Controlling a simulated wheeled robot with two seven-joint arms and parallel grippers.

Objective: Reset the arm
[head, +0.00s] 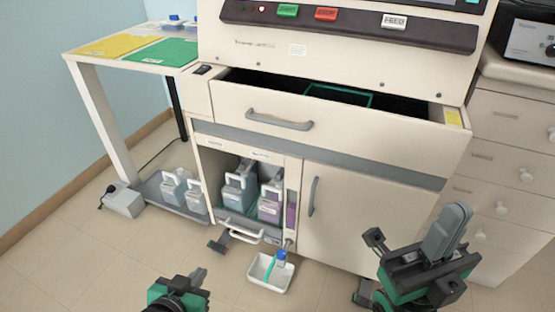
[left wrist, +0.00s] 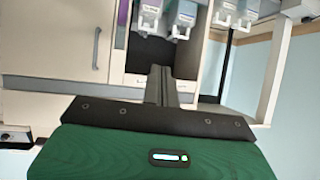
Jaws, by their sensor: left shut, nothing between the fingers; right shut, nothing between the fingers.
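My left gripper (head: 197,276) is at the bottom of the head view, low in front of the cabinet, shut and empty. Its closed dark fingers (left wrist: 160,82) also show in the left wrist view, with nothing between them. My right gripper (head: 447,230) is at the lower right of the head view, in front of the cabinet's right side. Its grey fingers point up, shut and empty. Neither gripper appears to touch anything.
The staining machine's wide drawer (head: 330,130) stands open. Jugs (head: 240,188) sit in the open lower compartment. A white tray (head: 270,272) with a blue-capped bottle is on the floor. A side table (head: 140,55) with yellow and green mats is at left. Drawers (head: 510,165) stand at right.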

